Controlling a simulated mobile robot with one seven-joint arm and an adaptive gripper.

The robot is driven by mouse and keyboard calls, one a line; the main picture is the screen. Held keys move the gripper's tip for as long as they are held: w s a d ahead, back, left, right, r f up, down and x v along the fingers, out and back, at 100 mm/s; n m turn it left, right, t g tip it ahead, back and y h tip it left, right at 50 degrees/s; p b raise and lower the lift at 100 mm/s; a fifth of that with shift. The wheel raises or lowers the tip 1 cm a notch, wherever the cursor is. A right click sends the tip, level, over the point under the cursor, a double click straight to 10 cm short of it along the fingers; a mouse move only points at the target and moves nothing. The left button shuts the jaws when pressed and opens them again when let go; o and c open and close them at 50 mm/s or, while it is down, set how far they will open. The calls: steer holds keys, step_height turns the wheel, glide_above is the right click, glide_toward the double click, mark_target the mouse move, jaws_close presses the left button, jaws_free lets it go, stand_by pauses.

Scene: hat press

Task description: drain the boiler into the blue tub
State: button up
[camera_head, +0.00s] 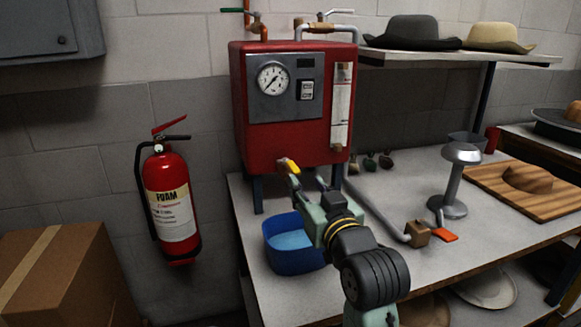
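The red boiler (292,140) stands on legs on the bench, with a pressure gauge (272,78) on its grey front panel. A yellow-handled lever (289,165) shows at its lower front edge. The blue tub (294,262) sits on the bench below and in front of the boiler. Its inside is lighter blue; I cannot tell whether that is water. My gripper (307,180) is just under the boiler's front edge, beside the yellow lever and above the tub's right side. Its fingers look spread apart. Whether one touches the lever is unclear.
A pipe runs along the bench to a block (417,233) with an orange pedal or lever (444,237). A grey metal stand (453,185) and a wooden board (527,187) are at right. A fire extinguisher (172,205) hangs left. A cardboard box (60,275) stands at lower left.

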mark_target(298, 173)
steer(key=p+x, duration=0.1)
steer(key=x, duration=0.7)
steer(key=shift+w+a+p, duration=0.1)
steer(key=shift+p, duration=0.3)
jaws_close()
stand_by(0.3)
